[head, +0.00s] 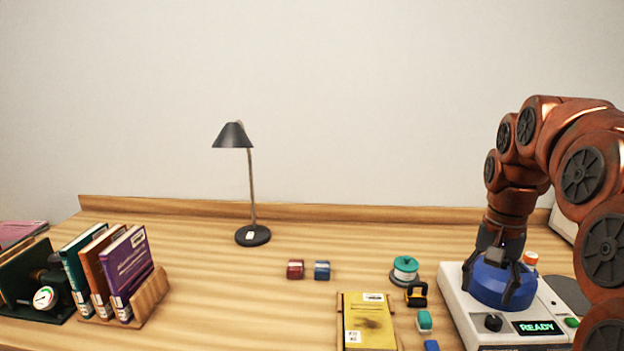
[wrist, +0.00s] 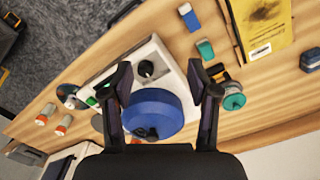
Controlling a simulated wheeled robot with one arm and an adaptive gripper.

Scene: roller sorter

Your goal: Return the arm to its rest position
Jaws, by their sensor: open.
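My gripper (head: 508,274) is over the blue round part (head: 494,287) of a white machine at the right of the head view. In the wrist view, my gripper (wrist: 165,82) is open, with one finger on each side of the blue round part (wrist: 152,113). I cannot tell whether the fingers touch it. The white machine (head: 455,285) has a black knob (head: 493,322) and a lit display (head: 538,328) reading READY. My brown arm arches down from the right edge of the head view.
A yellow book (head: 368,322), a teal spool (head: 405,268) and small blocks lie left of the machine. A red block (head: 295,269) and a blue block (head: 322,270) sit mid-table. A black lamp (head: 252,235) and a book rack (head: 150,298) stand farther left. The table between has free room.

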